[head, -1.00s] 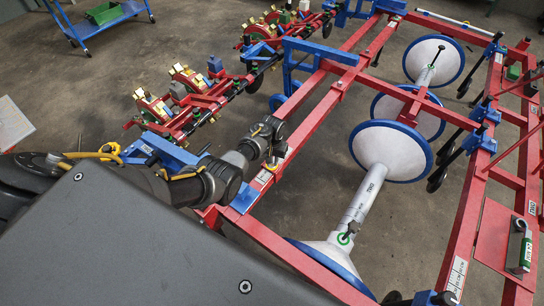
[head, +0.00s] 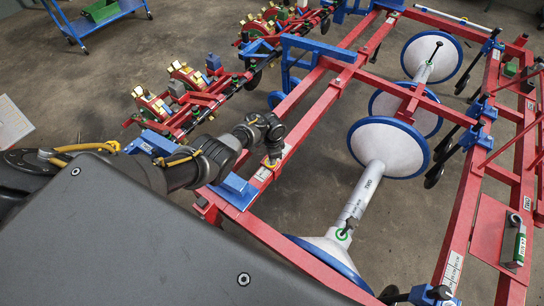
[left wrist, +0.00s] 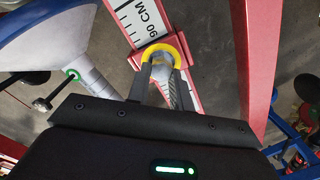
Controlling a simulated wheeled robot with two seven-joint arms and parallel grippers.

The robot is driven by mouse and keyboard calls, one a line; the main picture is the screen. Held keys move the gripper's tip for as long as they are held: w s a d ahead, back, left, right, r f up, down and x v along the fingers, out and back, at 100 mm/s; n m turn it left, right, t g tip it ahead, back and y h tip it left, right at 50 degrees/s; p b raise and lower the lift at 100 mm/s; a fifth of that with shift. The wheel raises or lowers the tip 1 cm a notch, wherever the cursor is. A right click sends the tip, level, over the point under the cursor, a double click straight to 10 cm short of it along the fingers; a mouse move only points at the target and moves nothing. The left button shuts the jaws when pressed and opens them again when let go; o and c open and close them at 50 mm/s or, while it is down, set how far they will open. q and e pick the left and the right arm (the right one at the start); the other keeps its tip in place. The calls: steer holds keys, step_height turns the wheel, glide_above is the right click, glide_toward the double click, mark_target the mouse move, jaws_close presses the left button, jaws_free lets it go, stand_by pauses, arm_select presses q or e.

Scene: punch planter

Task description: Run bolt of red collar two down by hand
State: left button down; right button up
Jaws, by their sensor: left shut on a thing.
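My left gripper (left wrist: 165,78) is shut on a small grey bolt (left wrist: 161,56) inside a yellow ring. It points down at the bolt on a red collar (left wrist: 184,52) beside a 90 CM scale strip (left wrist: 140,22). My right gripper is not in view.
A white drum with a blue rim (head: 388,147) and a tube marked TWO (head: 365,195) stand right of the rail. A blue bracket (head: 234,191) sits on the rail near the arm. Planter units (head: 185,88) line the left side. Bare floor shows between the rails.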

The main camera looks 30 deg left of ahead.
arm_select(q)
steer(key=m, duration=0.5)
steer(key=shift+s+d+m+b, duration=0.1)
steer(key=shift+m+b, duration=0.2)
steer(key=shift+b, duration=0.05)
steer(key=m+b, duration=0.1)
steer(key=m, duration=0.4)
steer(key=shift+s, duration=0.15)
steer(key=shift+m, duration=0.3)
steer(key=c, duration=1.2)
jaws_free()
steer(key=shift+c, duration=0.2)
step_height(320, 180, up, 11)
steer(key=p, duration=0.3)
steer(key=shift+p, duration=0.3)
